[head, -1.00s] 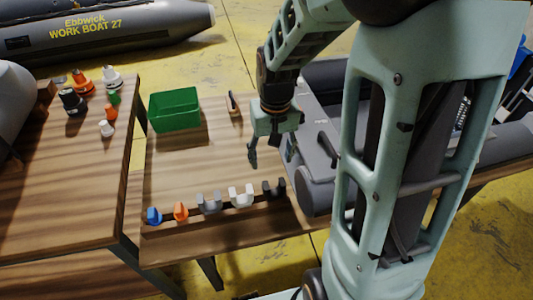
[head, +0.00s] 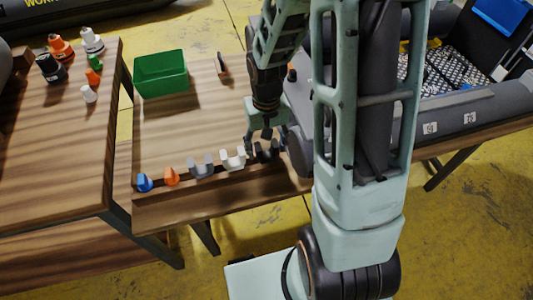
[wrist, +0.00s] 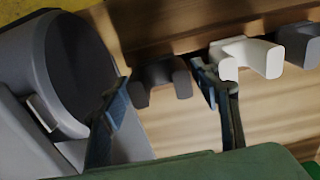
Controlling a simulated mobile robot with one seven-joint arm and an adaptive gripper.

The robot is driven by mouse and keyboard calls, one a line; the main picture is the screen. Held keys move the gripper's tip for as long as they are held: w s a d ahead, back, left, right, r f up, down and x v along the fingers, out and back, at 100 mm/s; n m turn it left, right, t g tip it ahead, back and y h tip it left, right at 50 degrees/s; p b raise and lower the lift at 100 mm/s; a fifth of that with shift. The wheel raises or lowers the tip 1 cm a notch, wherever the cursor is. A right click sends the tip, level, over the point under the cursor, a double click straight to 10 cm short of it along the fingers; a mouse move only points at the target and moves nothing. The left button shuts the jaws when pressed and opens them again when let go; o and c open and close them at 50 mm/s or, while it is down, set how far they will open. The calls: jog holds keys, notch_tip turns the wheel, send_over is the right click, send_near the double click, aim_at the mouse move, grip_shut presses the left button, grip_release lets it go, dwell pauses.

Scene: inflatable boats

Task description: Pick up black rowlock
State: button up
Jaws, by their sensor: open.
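The black rowlock (wrist: 158,73) is a dark U-shaped piece at the end of a row on a wooden rail, beside the grey boat tube. In the head view it is mostly hidden by my gripper (head: 265,135), which is over that end of the row, pointing down. In the wrist view my gripper (wrist: 161,82) is open, with one finger to the left of the black rowlock and the other to its right, between it and the white rowlock (wrist: 247,57). I cannot tell whether either finger touches it. Nothing is held.
Grey (head: 201,168), orange (head: 171,176) and blue (head: 144,183) pieces continue the row leftward. A green bin (head: 161,75) stands at the back of the table. The grey boat tube (wrist: 85,75) is close beside the left finger. A second table (head: 60,150) holds several valves.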

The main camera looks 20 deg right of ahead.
aim_at(264, 151)
jog(key=shift+f, duration=0.1)
jog(key=c, duration=1)
notch_tip(264, 151, up, 11)
jog(key=p, duration=0.3)
jog(key=shift+p, duration=0.35)
jog(key=w+r+p, duration=0.1)
jog(key=p, duration=0.5)
jog(key=r+p, duration=0.1)
jog(key=p, duration=0.5)
jog(key=shift+w+a+r+p, duration=0.15)
jog(key=shift+w+r+p, duration=0.05)
jog(key=shift+w+p, duration=0.2)
jog(key=p, duration=0.5)
jog(key=shift+s+f, duration=0.15)
